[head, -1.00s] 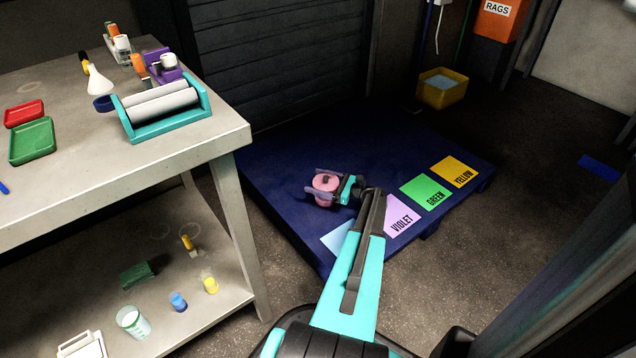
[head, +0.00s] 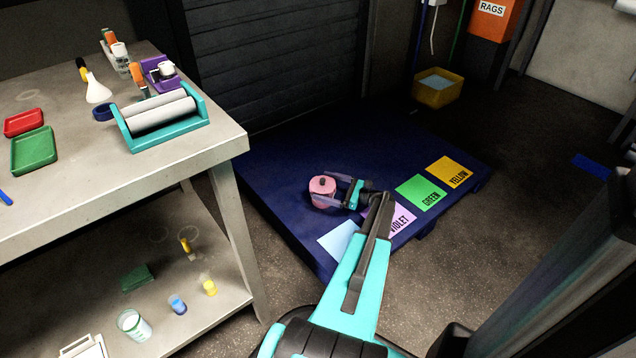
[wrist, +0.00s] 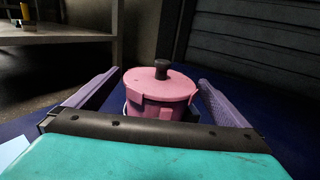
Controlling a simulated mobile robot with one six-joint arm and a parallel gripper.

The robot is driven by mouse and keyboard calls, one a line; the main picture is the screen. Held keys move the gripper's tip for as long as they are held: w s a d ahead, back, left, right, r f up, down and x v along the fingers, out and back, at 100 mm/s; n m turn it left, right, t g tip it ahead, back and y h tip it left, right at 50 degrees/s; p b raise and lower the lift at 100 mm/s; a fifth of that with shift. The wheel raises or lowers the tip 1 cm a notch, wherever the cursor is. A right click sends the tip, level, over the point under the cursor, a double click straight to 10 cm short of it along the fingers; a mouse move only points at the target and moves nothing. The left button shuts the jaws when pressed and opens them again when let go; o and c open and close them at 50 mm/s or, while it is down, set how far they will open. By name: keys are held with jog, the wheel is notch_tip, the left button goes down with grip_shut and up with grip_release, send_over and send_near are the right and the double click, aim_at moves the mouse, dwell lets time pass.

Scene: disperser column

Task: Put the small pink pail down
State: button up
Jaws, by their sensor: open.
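The small pink pail (head: 322,188) stands upright on the dark blue platform (head: 290,160), with its lid and dark knob on top. It also shows in the wrist view (wrist: 160,92), between the two purple fingers. My gripper (head: 329,190) is open around the pail, low over the platform. In the wrist view the fingers are spread, with a gap between each finger and the pail. The pail's lower part is hidden by my gripper's body in the wrist view.
Coloured cards lie along the platform's front edge: light blue (head: 340,240), violet (head: 395,218), green (head: 420,191) and yellow (head: 450,172). A workbench (head: 120,180) with rollers and trays stands at left. A yellow bin (head: 438,90) stands behind. The platform's back is clear.

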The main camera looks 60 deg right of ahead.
jog(key=shift+p+v, duration=1.05)
jog(key=shift+v, duration=2.55)
jog(key=shift+s, duration=0.1)
